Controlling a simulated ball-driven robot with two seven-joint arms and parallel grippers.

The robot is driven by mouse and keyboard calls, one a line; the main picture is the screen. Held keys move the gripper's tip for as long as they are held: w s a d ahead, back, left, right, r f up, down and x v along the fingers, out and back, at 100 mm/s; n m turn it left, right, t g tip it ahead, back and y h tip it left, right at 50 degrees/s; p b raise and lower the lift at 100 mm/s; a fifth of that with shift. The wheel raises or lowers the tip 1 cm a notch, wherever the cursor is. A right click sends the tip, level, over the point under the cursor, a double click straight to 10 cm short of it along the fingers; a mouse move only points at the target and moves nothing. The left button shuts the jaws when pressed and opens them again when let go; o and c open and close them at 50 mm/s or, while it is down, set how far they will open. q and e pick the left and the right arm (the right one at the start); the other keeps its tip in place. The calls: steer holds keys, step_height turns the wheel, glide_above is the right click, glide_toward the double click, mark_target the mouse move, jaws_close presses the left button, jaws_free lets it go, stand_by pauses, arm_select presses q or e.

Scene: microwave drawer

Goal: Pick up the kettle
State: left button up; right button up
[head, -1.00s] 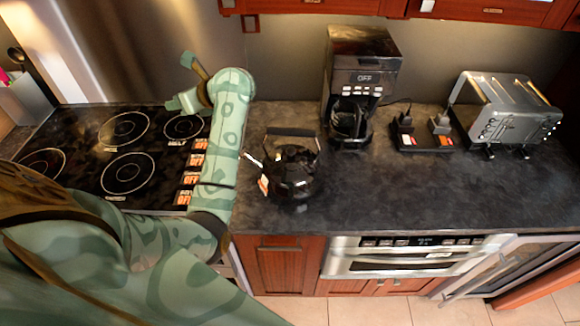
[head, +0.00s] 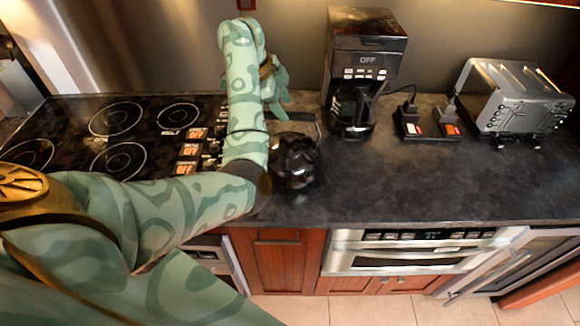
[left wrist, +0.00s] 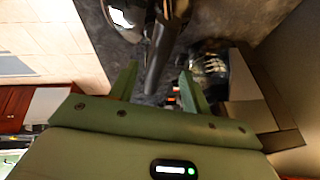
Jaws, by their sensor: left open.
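The black kettle (head: 294,162) stands on the dark counter, right of the stove. My left forearm covers part of its left side. My left gripper (head: 279,106) is at the kettle's far side, near the top handle. In the left wrist view, my left gripper (left wrist: 158,90) is open, with the dark kettle handle (left wrist: 160,55) reaching into the gap between its two fingers. The shiny kettle body (left wrist: 130,15) is cut off at the top of that view. I cannot tell whether the fingers touch the handle. My right gripper is not in view.
A coffee maker (head: 362,70) stands close to the kettle on the right. Farther right are a small dark stand (head: 428,122) and a silver toaster (head: 515,95). The stove (head: 110,140) is on the left. The counter (head: 410,185) in front is clear.

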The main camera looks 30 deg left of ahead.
arm_select(q)
steer(key=x, duration=0.3)
steer(key=b+x, duration=0.1)
steer(key=x, duration=0.2)
steer(key=shift+s+d+f, duration=0.1)
steer(key=shift+s+d, duration=0.1)
steer(key=shift+d, duration=0.05)
steer(key=shift+w+f, duration=0.1)
steer(key=shift+f+b, duration=0.2)
steer(key=shift+b, duration=0.2)
jaws_close()
stand_by(0.6)
stand_by(0.7)
